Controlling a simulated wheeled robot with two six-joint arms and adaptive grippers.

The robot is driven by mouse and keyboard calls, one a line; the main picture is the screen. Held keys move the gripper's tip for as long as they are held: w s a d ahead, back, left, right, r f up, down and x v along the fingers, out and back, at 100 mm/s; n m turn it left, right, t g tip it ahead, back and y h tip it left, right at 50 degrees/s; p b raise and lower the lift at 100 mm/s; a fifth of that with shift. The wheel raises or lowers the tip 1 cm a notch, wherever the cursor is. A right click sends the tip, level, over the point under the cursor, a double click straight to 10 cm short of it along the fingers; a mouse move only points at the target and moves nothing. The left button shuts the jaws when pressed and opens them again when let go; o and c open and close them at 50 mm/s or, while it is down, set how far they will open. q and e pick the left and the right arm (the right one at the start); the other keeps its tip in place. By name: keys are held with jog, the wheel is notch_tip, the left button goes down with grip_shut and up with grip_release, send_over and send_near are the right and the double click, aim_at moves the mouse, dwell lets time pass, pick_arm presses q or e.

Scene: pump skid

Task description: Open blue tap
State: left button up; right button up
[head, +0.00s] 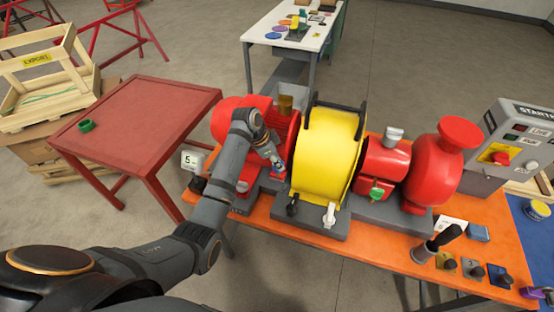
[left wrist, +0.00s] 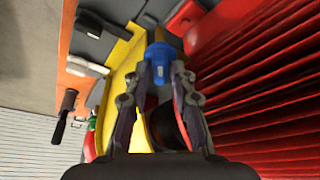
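The blue tap (left wrist: 160,64) shows at the fingertips of my left gripper (left wrist: 161,78) in the left wrist view, with a finger on each side of it. The fingers look closed on it. In the head view my left gripper (head: 275,161) reaches down between the red ribbed motor (head: 226,117) and the yellow guard (head: 327,150). Only a speck of the blue tap (head: 281,166) shows there, so its handle angle is hard to tell. My right gripper is not in view.
The yellow guard stands close on one side of my left gripper, the red ribbed motor on the other. A black tap (head: 292,207), a white tap (head: 329,215) and a green tap (head: 377,192) sit along the front. A red table (head: 140,120) stands left.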

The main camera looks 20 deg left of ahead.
pick_arm(q)
jog(key=shift+a, duration=0.1)
grip_shut()
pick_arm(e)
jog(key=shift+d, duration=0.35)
pick_arm(q)
jog(key=shift+r, duration=0.1)
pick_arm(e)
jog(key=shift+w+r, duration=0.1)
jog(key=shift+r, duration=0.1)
pick_arm(q)
jog(key=shift+s+r+n+p, duration=0.15)
jog(key=shift+n+p, duration=0.55)
jog(key=shift+p, duration=0.35)
jog(key=shift+n+t+y+p, duration=0.4)
jog(key=shift+n+t+p, duration=0.2)
jog(key=shift+n+p, duration=0.55)
jog(key=n, duration=0.1)
jog(key=n+y, duration=0.1)
jog(key=shift+d+n, duration=0.2)
jog(key=shift+n, duration=0.15)
jog(key=shift+n+t+y, duration=0.4)
jog(key=shift+n+y, duration=0.4)
jog(key=shift+n, duration=1.1)
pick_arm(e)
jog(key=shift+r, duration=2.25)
